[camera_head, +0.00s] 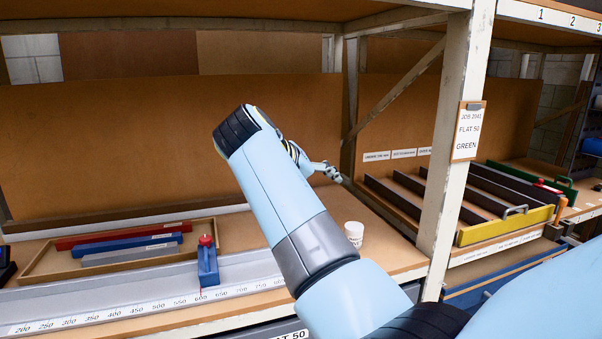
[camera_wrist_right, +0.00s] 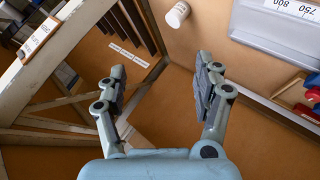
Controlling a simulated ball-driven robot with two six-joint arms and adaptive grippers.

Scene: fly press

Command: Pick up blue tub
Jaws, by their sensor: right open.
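No thing that is clearly a blue tub shows in either view. A small white tub (camera_head: 353,233) with dark print stands upright on the bench, right of my right forearm; it also shows at the top of the right wrist view (camera_wrist_right: 177,14). My right gripper (camera_head: 322,170) is partly hidden behind its own wrist in the head view. In the right wrist view the right gripper (camera_wrist_right: 160,82) has its fingers wide apart, with nothing between them. It is held in the air, apart from the white tub. My left gripper is not in view.
A blue block with a red knob (camera_head: 207,263) sits on the ruled rail (camera_head: 140,302). A wooden tray (camera_head: 40,265) holds red, blue and grey bars. A white post (camera_head: 447,150) stands right of the white tub. Slotted racks (camera_head: 505,225) lie beyond it.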

